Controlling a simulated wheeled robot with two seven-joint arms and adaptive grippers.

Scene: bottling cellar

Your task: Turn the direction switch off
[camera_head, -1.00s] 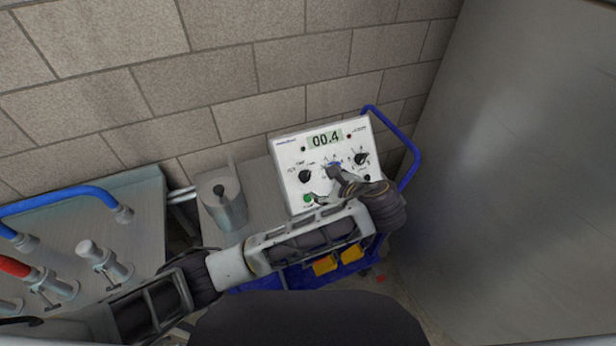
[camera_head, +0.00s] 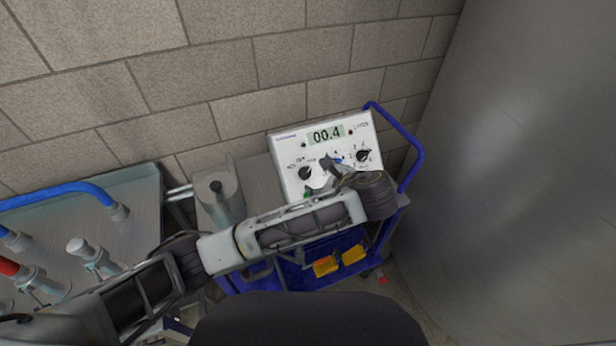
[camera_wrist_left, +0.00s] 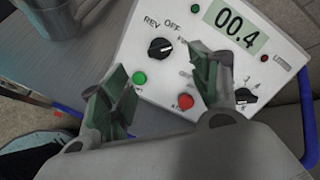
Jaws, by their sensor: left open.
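The direction switch (camera_head: 305,173) is a black knob on the left of a white control box (camera_head: 288,140). In the left wrist view the switch (camera_wrist_left: 160,48) has REV and OFF printed beside it and a third label partly hidden by a finger. Its white mark appears to point right, away from REV. My left gripper (camera_head: 328,172) is in front of the box face. In the left wrist view the gripper (camera_wrist_left: 160,82) is open and empty, its green-padded fingers below and to the right of the switch, apart from it. My right gripper is not in view.
The box has a display (camera_wrist_left: 235,24) reading 00.4, a green button (camera_wrist_left: 139,78), a red button (camera_wrist_left: 185,101) and another black knob (camera_head: 363,156). It stands on a blue-railed cart (camera_head: 405,140). A metal canister (camera_head: 218,195) stands to its left; a large steel tank (camera_head: 510,170) is at right.

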